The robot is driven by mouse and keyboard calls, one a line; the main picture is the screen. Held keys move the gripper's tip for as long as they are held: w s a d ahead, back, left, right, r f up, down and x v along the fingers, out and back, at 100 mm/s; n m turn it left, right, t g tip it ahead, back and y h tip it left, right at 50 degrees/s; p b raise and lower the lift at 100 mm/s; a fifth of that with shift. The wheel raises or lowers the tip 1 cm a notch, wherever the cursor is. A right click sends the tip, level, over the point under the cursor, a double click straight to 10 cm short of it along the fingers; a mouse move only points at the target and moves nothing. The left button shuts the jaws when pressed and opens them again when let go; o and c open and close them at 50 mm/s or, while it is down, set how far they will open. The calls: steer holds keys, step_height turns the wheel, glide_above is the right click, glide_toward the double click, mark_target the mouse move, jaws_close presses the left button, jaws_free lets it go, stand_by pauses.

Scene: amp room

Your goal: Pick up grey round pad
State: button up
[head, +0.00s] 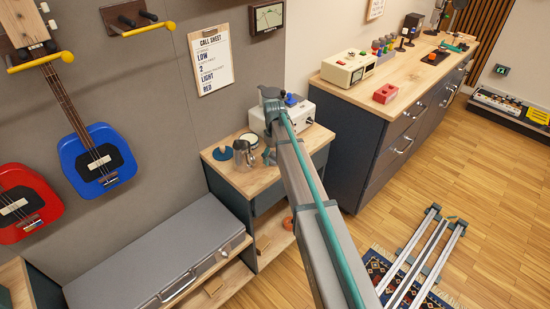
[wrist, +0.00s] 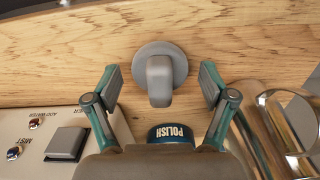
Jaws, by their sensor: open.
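The grey round pad (wrist: 178,52) lies on the wooden top in the wrist view, a flat disc with an upright rounded grip (wrist: 160,80). My gripper (wrist: 160,84) is open, with one teal-and-grey finger on each side of the grip. There is a gap on both sides and neither finger touches it. In the head view, my gripper is low over the small wooden-topped cabinet (head: 240,177), mostly hidden by my own arm. I cannot make out the grey pad there.
A dark blue tin marked POLISH (wrist: 171,133) stands close below the pad. A white machine (wrist: 63,143) is at left and a metal pitcher (wrist: 275,110) at right. In the head view, a blue round object (head: 222,153) lies near the cabinet's left edge.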

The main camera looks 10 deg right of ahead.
steer(key=c, duration=1.3)
steer(key=shift+o, duration=0.2)
steer(key=shift+r, duration=0.15)
steer(key=shift+r+b, duration=0.7)
steer(key=shift+r, duration=0.05)
steer(key=s+a+r+b, duration=0.2)
steer(key=s+r+b, duration=0.2)
steer(key=s+r, duration=0.7)
steer(key=s, duration=0.3)
steer(key=shift+r, duration=0.15)
steer(key=shift+w+a, duration=0.1)
